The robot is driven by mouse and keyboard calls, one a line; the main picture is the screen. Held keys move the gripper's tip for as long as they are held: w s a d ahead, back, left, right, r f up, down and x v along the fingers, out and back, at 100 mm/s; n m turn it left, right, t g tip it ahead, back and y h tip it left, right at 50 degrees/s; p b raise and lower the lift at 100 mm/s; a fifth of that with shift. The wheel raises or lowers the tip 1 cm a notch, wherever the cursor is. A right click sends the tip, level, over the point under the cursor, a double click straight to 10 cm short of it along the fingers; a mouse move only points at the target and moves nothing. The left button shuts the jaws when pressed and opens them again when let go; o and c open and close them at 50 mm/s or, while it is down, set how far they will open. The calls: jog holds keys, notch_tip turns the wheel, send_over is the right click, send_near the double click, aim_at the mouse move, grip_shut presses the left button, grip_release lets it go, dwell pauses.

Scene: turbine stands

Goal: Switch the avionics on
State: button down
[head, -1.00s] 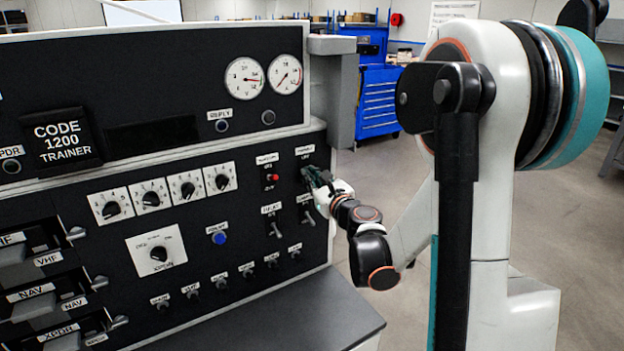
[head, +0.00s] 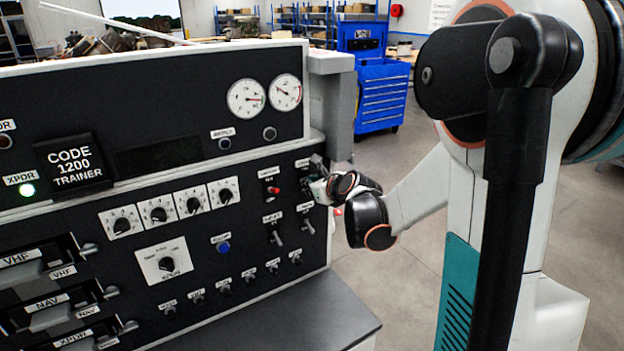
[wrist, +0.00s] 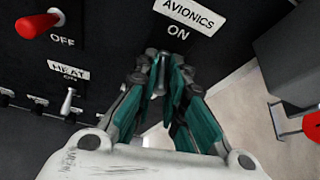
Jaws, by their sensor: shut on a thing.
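The panel carries a label reading AVIONICS (wrist: 188,14), with ON printed just under it in the wrist view. My gripper (wrist: 163,62) has its teal-padded fingers closed together directly below that label, shut on the avionics switch, which the fingers mostly hide. In the head view my gripper (head: 317,165) is at the upper right corner of the lower panel, its tips level with the label there.
A red-tipped switch (wrist: 40,24) sits left of my gripper, and a HEAT toggle (wrist: 68,102) stands below it. A grey bench top (head: 300,312) juts out under the panel. Open floor (head: 400,260) lies to the right, with a blue tool cabinet (head: 382,97) behind.

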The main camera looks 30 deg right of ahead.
jog(key=shift+r+g+p, duration=0.6)
jog(key=shift+g+p, duration=0.2)
jog(key=shift+p, duration=0.05)
jog(key=shift+w+r+g+p, duration=0.1)
jog(key=shift+r+g+p, duration=0.05)
jog(key=shift+g+p, duration=0.5)
jog(key=shift+w+r+g+p, duration=0.1)
jog(key=shift+g+p, duration=0.4)
jog(key=shift+g, duration=0.25)
jog(key=c, duration=1.7)
grip_release()
jog(key=shift+o, duration=0.2)
jog(key=v, duration=1.2)
